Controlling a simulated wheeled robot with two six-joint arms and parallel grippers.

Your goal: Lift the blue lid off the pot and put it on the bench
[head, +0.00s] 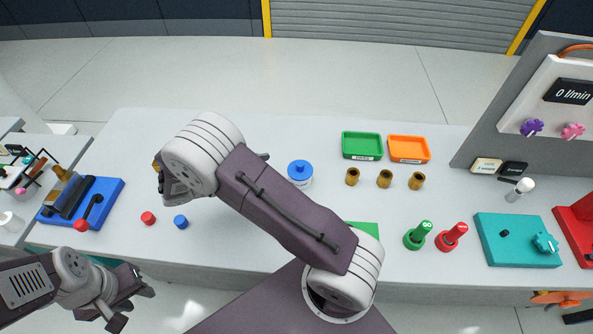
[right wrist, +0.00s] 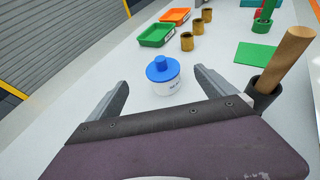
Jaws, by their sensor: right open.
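The blue lid (head: 300,171) with its round knob sits on the white pot (head: 302,183), upright on the bench (head: 270,228). The lid (right wrist: 162,73) and the pot (right wrist: 169,87) also show in the right wrist view, ahead of my right gripper (right wrist: 160,77). That gripper is open and empty, its fingers spread to the left and right of the pot's line, apart from it. In the head view my right arm hides most of that gripper; one fingertip shows left of the pot. My left gripper (head: 134,308) is open and empty, in front of the bench at lower left.
Green (head: 362,146) and orange (head: 408,150) trays and several brass cups (head: 384,179) stand right of the pot. A wooden handle (right wrist: 285,57) in a black holder (right wrist: 263,93) stands at right in the wrist view. Red (head: 148,218) and blue (head: 181,222) caps lie left.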

